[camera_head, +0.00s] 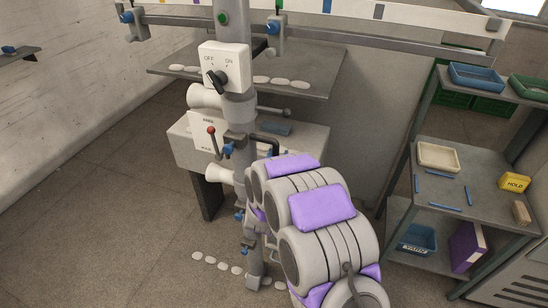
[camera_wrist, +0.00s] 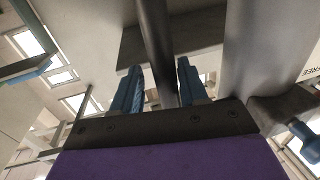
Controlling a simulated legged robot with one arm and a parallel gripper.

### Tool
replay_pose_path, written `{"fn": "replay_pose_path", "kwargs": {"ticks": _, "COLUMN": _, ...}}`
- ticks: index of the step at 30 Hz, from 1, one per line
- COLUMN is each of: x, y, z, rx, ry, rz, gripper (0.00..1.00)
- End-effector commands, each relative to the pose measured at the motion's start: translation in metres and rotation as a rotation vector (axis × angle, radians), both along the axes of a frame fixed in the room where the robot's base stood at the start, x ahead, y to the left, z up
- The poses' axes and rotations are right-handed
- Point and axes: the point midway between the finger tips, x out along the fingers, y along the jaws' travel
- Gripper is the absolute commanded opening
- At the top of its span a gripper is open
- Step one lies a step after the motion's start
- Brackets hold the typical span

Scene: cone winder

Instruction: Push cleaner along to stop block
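In the head view a grey rail (camera_head: 370,42) crosses the top. Two grey blocks with blue knobs sit on it: a left block (camera_head: 138,27) and a right block (camera_head: 274,40) just right of the upright post. I cannot tell which part is the cleaner and which the stop block. My gripper (camera_wrist: 158,88) shows in the wrist view, its two blue fingers apart. A dark round bar (camera_wrist: 155,45) runs up between or behind them; contact cannot be told. In the head view my arm hides the gripper.
A post (camera_head: 239,105) carries an OFF/ON switch box (camera_head: 224,66), with white cones and a red-knobbed lever (camera_head: 212,133) beside it. A grey shelf (camera_head: 325,82) lies behind. A shelf rack (camera_head: 470,185) with trays stands right. Floor at left is clear.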

Motion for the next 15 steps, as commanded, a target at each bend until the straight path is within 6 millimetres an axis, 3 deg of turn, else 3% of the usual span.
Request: {"fn": "replay_pose_path", "kwargs": {"ticks": 15, "x": -0.0082, "y": 0.0079, "z": -0.0025, "rx": -0.005, "ry": 0.005, "rz": 0.004, "gripper": 0.46}}
